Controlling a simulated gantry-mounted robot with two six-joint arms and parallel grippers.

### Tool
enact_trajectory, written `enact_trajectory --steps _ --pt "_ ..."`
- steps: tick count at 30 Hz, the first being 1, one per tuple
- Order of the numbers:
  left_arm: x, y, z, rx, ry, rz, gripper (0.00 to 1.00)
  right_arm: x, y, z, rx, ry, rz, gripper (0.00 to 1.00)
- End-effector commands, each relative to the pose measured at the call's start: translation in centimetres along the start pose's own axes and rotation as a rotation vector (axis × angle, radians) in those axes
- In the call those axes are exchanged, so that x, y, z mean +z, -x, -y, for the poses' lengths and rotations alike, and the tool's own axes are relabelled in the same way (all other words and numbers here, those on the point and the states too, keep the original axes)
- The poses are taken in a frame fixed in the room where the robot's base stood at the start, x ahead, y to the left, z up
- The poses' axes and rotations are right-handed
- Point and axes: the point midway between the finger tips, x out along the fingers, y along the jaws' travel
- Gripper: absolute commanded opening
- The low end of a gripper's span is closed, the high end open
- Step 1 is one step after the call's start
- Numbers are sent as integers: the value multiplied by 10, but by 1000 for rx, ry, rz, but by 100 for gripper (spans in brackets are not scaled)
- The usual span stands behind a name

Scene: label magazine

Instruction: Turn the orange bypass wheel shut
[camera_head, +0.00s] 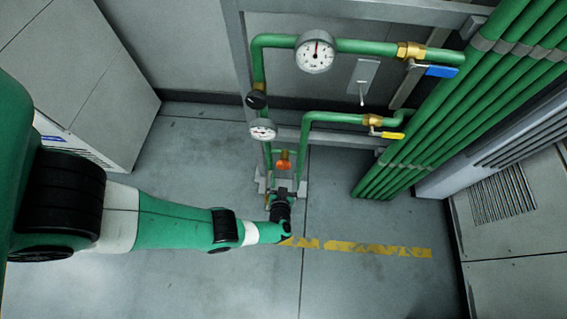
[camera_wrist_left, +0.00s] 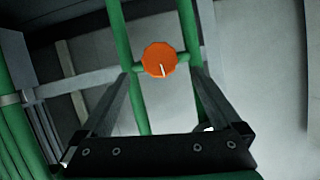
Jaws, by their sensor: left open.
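The orange bypass wheel (camera_head: 283,160) sits low on the green pipework, in the middle of the head view. In the left wrist view the orange wheel (camera_wrist_left: 159,59) shows its face, with a short white mark running from near its centre down to the lower rim. My left gripper (camera_head: 284,186) is just in front of the wheel. In the wrist view my left gripper (camera_wrist_left: 164,75) is open, with one finger on each side of the wheel. I cannot tell whether either finger touches it. My right gripper is not in view.
Green pipes carry a large gauge (camera_head: 315,52), a smaller gauge (camera_head: 263,130), a black knob (camera_head: 256,99), a blue lever (camera_head: 441,71) and a yellow lever (camera_head: 392,135). Several thick green pipes (camera_head: 450,120) run along the right. The floor in front, with worn yellow tape (camera_head: 378,249), is clear.

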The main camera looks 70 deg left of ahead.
Motion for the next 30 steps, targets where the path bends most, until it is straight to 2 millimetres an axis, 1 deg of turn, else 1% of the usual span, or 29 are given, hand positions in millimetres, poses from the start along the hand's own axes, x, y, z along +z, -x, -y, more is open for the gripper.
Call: enact_trajectory --steps 1,3,6,9,13,20,21,23,24,26,30 --pt "7 -16 1 -6 4 0 98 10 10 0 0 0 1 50" --pt "7 -32 0 -5 6 0 98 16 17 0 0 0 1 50" --pt "5 -52 0 -4 4 -1 98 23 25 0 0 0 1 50" --pt "4 -65 0 -1 2 0 98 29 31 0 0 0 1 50" --pt "1 -73 0 1 1 0 98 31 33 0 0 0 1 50" --pt "0 -74 0 2 1 0 98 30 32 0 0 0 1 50" --pt "0 -74 0 2 0 0 95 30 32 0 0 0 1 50" --pt "0 -74 0 2 0 0 84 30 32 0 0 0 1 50" --pt "0 -74 0 2 0 0 77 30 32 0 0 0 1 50" --pt "0 -74 0 2 0 0 66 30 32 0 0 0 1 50" --pt "0 -74 0 1 0 0 41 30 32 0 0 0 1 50"
